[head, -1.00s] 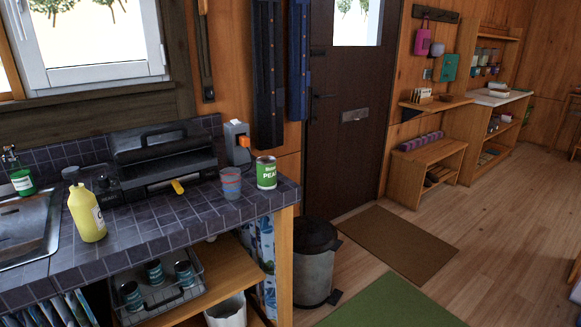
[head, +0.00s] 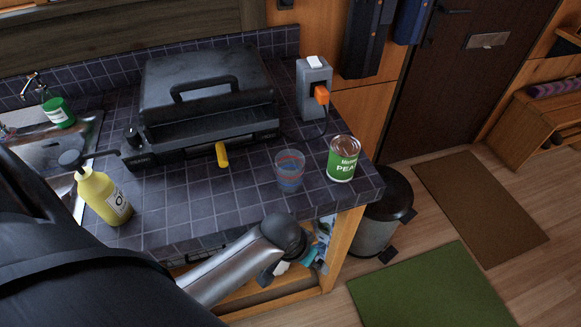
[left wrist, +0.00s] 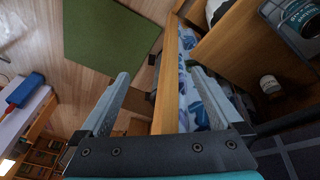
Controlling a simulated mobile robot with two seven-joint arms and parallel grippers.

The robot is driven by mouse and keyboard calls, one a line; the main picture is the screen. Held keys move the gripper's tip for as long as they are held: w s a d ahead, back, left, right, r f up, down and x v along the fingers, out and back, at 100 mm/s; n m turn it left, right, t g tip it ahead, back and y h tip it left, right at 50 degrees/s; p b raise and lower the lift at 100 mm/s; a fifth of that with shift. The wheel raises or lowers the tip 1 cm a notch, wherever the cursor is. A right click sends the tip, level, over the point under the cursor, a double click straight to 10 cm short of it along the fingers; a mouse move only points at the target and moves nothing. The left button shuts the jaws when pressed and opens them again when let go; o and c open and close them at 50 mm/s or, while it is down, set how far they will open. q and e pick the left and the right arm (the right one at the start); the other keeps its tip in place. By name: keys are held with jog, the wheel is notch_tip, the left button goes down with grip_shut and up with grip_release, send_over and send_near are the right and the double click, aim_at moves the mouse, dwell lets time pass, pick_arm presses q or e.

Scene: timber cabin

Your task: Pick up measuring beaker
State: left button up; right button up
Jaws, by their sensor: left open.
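The measuring beaker (head: 290,171) is a small clear cup with a bluish tint and red markings. It stands upright on the tiled counter (head: 215,205) near its front edge, left of a green can of peas (head: 342,160). My left arm reaches in from the left, and its gripper is at the counter's front, below and apart from the beaker; the forearm partly hides it in the head view. In the left wrist view my left gripper (left wrist: 160,76) is open and empty, and the beaker does not show there. My right gripper is not in view.
A yellow oil bottle (head: 103,197) is at the left, and a grey socket box (head: 314,88) at the back. A bin (head: 378,222) and green mat (head: 430,290) are beside the counter.

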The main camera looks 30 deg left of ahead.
pick_arm(q)
notch_tip(320, 180, up, 13)
jog(key=s+d+p, duration=0.1)
jog(key=d+p, duration=0.2)
notch_tip(320, 180, up, 19)
jog(key=n+g+y, duration=0.2)
jog(key=n+g, duration=0.1)
jog(key=n, duration=0.3)
send_over(292, 153)
jog(key=s+d, duration=0.1)
jog(key=s, duration=0.1)
notch_tip(292, 153, down, 10)
jog(key=shift+d+r+b, duration=0.1)
jog(key=shift+r+b, duration=0.1)
jog(key=shift+b, duration=0.75)
jog(key=f+b, duration=0.1)
jog(key=f, duration=0.4)
jog(key=shift+s+f, duration=0.15)
jog(key=shift+s, duration=0.05)
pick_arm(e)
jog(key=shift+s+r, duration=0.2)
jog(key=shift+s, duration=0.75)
pick_arm(q)
jog(key=shift+c, duration=0.2)
